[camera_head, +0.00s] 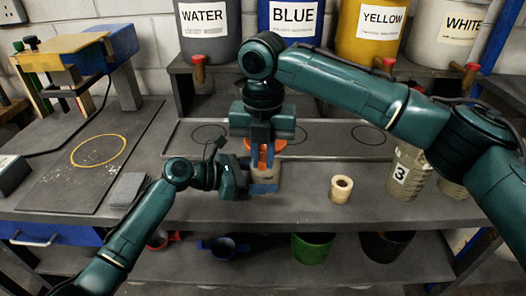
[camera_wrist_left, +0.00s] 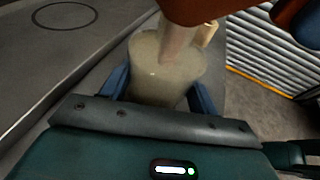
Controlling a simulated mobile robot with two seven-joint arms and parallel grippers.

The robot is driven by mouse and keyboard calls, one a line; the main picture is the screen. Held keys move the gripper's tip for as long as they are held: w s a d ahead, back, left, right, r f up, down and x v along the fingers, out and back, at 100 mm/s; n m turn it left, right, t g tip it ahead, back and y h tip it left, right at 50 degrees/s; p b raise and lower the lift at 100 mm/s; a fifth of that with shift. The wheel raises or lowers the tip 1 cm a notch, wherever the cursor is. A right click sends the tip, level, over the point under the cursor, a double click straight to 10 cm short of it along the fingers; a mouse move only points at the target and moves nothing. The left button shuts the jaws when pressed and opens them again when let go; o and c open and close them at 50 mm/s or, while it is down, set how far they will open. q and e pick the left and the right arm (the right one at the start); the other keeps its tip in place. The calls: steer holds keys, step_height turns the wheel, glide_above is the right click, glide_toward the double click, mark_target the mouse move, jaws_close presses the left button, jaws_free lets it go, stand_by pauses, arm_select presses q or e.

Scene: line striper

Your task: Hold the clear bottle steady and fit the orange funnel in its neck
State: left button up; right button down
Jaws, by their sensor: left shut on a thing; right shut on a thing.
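The clear bottle (camera_head: 267,175) stands near the middle of the bench, looking pale and cloudy. My left gripper (camera_head: 262,187) is shut on its body from the left; in the left wrist view the bottle (camera_wrist_left: 165,72) sits between blue fingers (camera_wrist_left: 160,95). My right gripper (camera_head: 263,146) points down from above and is shut on the orange funnel (camera_head: 253,157). I cannot tell how deep the stem sits. The fingers partly hide the funnel in the head view.
A roll (camera_head: 341,189) and a clear container marked 3 (camera_head: 405,172) stand on the right of the bench. A grey block (camera_head: 127,189) lies at left. A shallow tray (camera_head: 330,150) with circle marks lies behind. Labelled paint drums (camera_head: 364,40) with taps stand above it.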

steer(key=c, duration=1.3)
jaws_free()
steer(key=shift+c, duration=0.2)
steer(key=shift+o, duration=0.2)
steer(key=shift+r, duration=0.1)
steer(key=shift+r, duration=3.9)
arm_select(q)
steer(key=o, duration=0.8)
steer(key=shift+o, duration=0.2)
